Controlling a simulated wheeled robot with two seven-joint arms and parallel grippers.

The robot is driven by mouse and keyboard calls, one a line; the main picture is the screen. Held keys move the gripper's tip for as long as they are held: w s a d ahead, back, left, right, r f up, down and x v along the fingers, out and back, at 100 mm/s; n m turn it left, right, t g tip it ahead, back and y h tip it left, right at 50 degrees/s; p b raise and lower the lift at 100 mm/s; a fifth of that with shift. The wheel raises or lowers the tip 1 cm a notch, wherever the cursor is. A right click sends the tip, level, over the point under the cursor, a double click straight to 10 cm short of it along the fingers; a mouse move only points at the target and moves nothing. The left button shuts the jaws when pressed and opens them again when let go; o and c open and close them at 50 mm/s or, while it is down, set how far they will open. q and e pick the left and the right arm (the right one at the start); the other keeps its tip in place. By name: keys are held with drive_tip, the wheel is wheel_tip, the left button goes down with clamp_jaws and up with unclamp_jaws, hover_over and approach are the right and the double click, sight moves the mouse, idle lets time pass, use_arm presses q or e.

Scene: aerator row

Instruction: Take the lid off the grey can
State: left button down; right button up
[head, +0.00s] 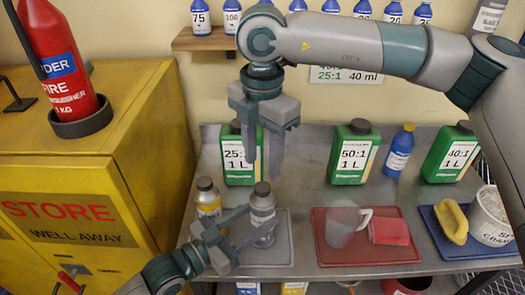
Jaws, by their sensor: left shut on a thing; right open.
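The grey can (260,207) stands upright on a grey mat on the metal bench. Its dark grey lid (262,188) is on top. My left gripper (262,218) reaches in from the lower left, with its fingers shut on the can's body below the lid. The fingers hide part of the can. My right gripper (262,168) points down above the lid, open and empty. Its fingertips look apart from the lid.
A yellow-labelled bottle (208,200) stands close left of the can. Green jugs (354,152) and a blue bottle (399,152) line the back. A red tray (330,255) holds a clear jug (340,228) and a red block. The yellow cabinet (150,185) borders the left.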

sight(263, 187)
drive_tip(key=shift+f, duration=3.25)
drive_tip(key=shift+c, duration=0.3)
clamp_jaws()
drive_tip(key=shift+n, duration=0.3)
